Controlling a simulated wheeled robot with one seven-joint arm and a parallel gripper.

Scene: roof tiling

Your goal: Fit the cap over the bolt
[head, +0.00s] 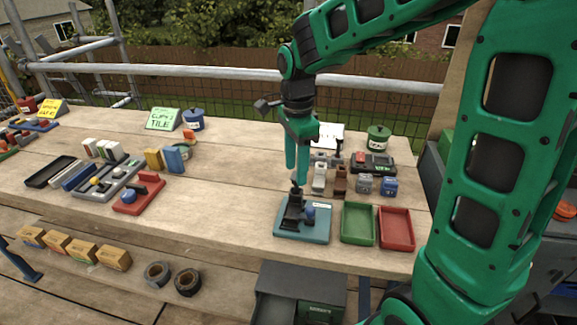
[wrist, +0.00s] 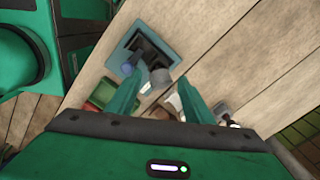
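A black fixture (head: 291,212) stands on a teal base plate (head: 316,236) near the front of the bench, with a blue round part (head: 311,211) at its side. The fixture also shows in the wrist view (wrist: 148,48), with the blue part (wrist: 127,68) beside it. My gripper (head: 298,178) points down just above the fixture. In the wrist view its two green fingers (wrist: 160,80) stand apart. A small grey rounded piece shows between the fingertips, seemingly touching neither. I cannot tell whether it is the cap or the bolt top.
A green tray (head: 358,224) and a red tray (head: 396,229) lie right of the plate. Small blocks, grey (head: 364,183) and blue (head: 389,186), stand behind them. A red holder (head: 139,195) lies left, with clear bench between.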

